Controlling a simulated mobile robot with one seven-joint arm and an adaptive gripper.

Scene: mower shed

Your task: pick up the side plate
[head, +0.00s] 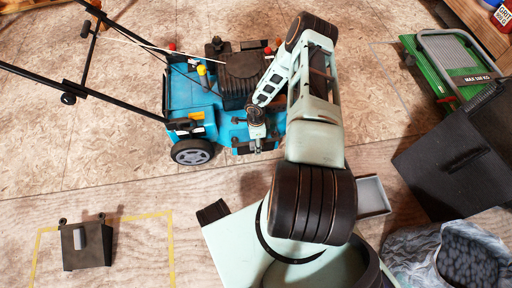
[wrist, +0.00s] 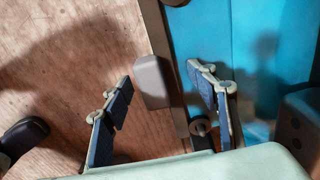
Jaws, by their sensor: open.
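My gripper (head: 257,140) is open beside the near side of the blue mower (head: 206,112). In the wrist view its two fingers (wrist: 160,76) stand apart, with a grey block (wrist: 153,84) showing between them, not gripped. A dark narrow plate edge (wrist: 177,75) runs beside this block, against the mower's blue body (wrist: 236,45). This may be a side plate on the mower, mostly hidden from the head view by my gripper. Another black plate (head: 97,256) with a grey grip block lies on the floor at lower left. I cannot tell which is the side plate.
Yellow tape (head: 172,245) borders the floor around the black plate. The mower's black handle bars (head: 120,35) reach left. The floor between mower and tape is clear.

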